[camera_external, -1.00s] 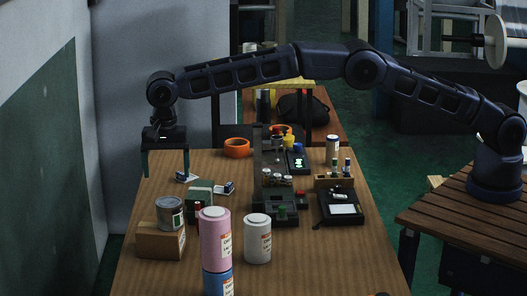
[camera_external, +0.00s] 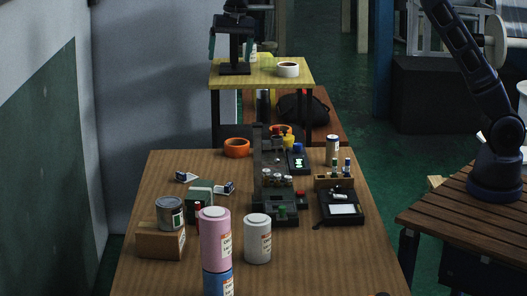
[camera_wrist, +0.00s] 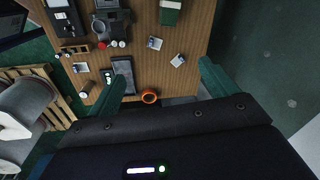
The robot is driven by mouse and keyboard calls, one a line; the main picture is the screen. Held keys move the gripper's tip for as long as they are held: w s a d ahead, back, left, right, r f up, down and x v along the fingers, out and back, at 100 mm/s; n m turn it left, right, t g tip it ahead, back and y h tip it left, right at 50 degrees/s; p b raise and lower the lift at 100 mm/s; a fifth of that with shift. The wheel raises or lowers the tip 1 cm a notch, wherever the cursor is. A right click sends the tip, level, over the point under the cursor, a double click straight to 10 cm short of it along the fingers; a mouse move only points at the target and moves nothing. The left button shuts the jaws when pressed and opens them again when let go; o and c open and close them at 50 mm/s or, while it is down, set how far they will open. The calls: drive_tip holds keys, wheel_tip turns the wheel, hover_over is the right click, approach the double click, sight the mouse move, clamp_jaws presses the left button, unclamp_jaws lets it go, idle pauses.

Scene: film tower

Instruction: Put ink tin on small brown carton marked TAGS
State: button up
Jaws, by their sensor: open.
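A grey metal tin with a label (camera_external: 170,212), which looks like the ink tin, stands upright on top of the small brown carton (camera_external: 158,243) at the front left of the table. The carton's label is too small to read. My gripper (camera_external: 230,55) is high up at the back, in front of the yellow shelf and far from the tin. Its green fingers are apart with nothing held. In the wrist view my gripper (camera_wrist: 164,64) is open over the table's far part; the tin and carton do not show there.
A pink bottle (camera_external: 215,235) on a blue one and a white bottle (camera_external: 257,240) stand right of the carton. A dark green box (camera_external: 201,194) sits behind it. An orange ring (camera_external: 237,148) and a black device (camera_external: 280,205) are further back. The table's right front is clear.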

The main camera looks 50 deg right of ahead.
drive_tip(key=s+d+r+n+t, duration=0.1)
drive_tip(key=s+d+r, duration=0.3)
drive_tip(key=d, duration=0.6)
drive_tip(key=s+d+r+n, duration=0.1)
drive_tip(key=s+d+r, duration=0.1)
drive_tip(key=s+d, duration=0.65)
drive_tip(key=s+d+r+n+t, duration=0.15)
drive_tip(key=d+r, duration=0.25)
drive_tip(key=d, duration=0.9)
drive_tip(key=s+d+f+n, duration=0.1)
drive_tip(key=s+d+f, duration=0.3)
drive_tip(key=s, duration=0.5)
drive_tip(key=s+d+f+n, duration=0.1)
drive_tip(key=s+d+f, duration=0.3)
drive_tip(key=s+d, duration=0.4)
drive_tip(key=s+d+f+n+t+h, duration=0.1)
drive_tip(key=s+d+f, duration=0.3)
drive_tip(key=s, duration=0.8)
drive_tip(key=shift+d, duration=1)
